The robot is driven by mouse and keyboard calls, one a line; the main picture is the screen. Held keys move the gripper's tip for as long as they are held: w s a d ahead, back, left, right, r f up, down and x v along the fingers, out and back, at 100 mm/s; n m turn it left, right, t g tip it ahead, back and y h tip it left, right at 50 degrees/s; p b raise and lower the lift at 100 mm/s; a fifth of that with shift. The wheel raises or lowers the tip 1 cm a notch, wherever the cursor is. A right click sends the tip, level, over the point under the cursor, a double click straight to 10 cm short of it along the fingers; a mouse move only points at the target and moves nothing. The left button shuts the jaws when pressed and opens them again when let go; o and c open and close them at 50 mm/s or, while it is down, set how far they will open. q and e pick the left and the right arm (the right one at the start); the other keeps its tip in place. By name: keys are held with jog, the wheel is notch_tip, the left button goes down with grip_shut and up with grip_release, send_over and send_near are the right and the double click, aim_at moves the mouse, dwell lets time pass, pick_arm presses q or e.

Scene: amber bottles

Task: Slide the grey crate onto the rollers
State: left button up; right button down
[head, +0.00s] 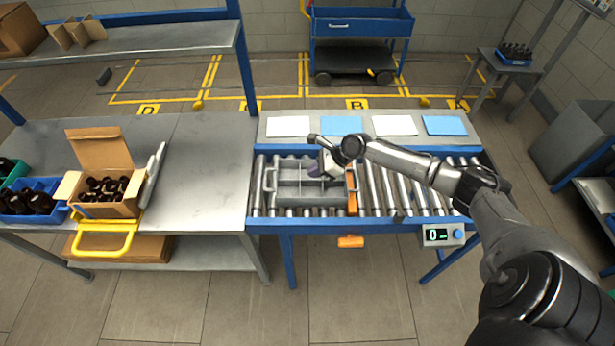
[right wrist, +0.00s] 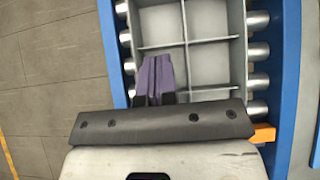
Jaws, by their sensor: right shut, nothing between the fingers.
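The grey crate (head: 292,190), a divided tray with handles at its ends, lies flat on the rollers (head: 380,190) at the left part of the conveyor. It looks empty. My right gripper (head: 316,170) is over the crate's right part. In the right wrist view, the purple fingertips (right wrist: 156,78) are together with nothing between them, in front of the crate's compartments (right wrist: 210,62). My gripper's body hides the crate's near end there, so I cannot tell whether the fingers touch it. My left gripper is not in view.
An orange stop (head: 351,190) stands at the crate's right end. Rollers to its right are free beneath my right arm. White and blue mats (head: 341,125) line the back. A steel table (head: 205,160) at the left bears a carton of amber bottles (head: 105,205).

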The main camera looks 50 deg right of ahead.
jog(key=b, duration=0.1)
send_near(285, 195)
jog(key=shift+w+a+f, duration=0.2)
jog(key=shift+w+a, duration=0.4)
jog(key=shift+w+a+f, duration=0.15)
jog(key=shift+w+a, duration=0.4)
jog(key=shift+w, duration=0.05)
jog(key=shift+w+a+r, duration=0.15)
jog(key=shift+w+a, duration=0.75)
jog(key=shift+w, duration=0.15)
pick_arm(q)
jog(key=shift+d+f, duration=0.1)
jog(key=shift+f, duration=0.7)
pick_arm(e)
jog(key=shift+w+a, duration=0.3)
